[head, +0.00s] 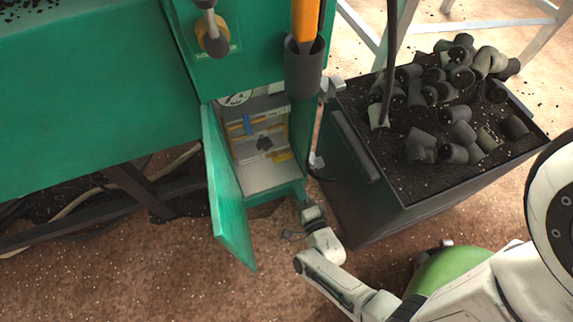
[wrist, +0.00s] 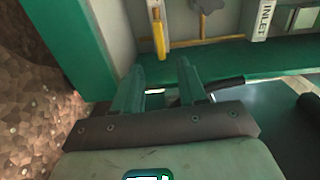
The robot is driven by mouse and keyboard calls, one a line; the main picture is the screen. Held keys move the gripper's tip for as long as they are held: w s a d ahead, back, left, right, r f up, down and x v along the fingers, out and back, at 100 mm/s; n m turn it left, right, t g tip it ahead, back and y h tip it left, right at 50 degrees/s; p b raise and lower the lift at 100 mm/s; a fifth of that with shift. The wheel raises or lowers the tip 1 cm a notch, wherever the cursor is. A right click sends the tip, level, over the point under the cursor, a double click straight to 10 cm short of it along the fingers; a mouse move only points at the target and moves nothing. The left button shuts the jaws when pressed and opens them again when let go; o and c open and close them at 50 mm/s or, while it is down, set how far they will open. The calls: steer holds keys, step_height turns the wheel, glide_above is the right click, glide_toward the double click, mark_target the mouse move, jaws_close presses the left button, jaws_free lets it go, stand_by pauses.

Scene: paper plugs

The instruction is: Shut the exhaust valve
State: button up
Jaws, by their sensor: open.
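The open cabinet (head: 272,184) in the green machine holds valve parts, among them a dark knob (head: 264,144) and a yellow piece (head: 284,156). In the wrist view a yellow lever (wrist: 159,36) stands upright in the picture, just beyond the fingertips, beside a dark knob (wrist: 209,5). A label reading INLET (wrist: 264,18) is to their right. No exhaust label is readable, so I cannot tell which part is the exhaust valve. My gripper (wrist: 160,76) is open and empty, at the cabinet's green edge. It also shows in the head view (head: 306,202), low by the opening's right corner.
The green cabinet door (head: 226,190) hangs open at the left. A dark bin (head: 362,200) heaped with black plugs (head: 450,128) stands close on the right. A dark holder (head: 304,68) with an orange object is above the opening. Speckled floor (head: 150,275) is clear in front.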

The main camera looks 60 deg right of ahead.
mark_target(282, 156)
steer(key=shift+m, duration=0.3)
steer(key=b+x, duration=0.1)
steer(key=x, duration=0.2)
steer(key=b+x, duration=0.1)
steer(key=x, duration=0.3)
steer(key=b+x, duration=0.1)
steer(key=x, duration=0.2)
steer(key=shift+d+f, duration=0.1)
steer(key=shift+d, duration=0.5)
jaws_close()
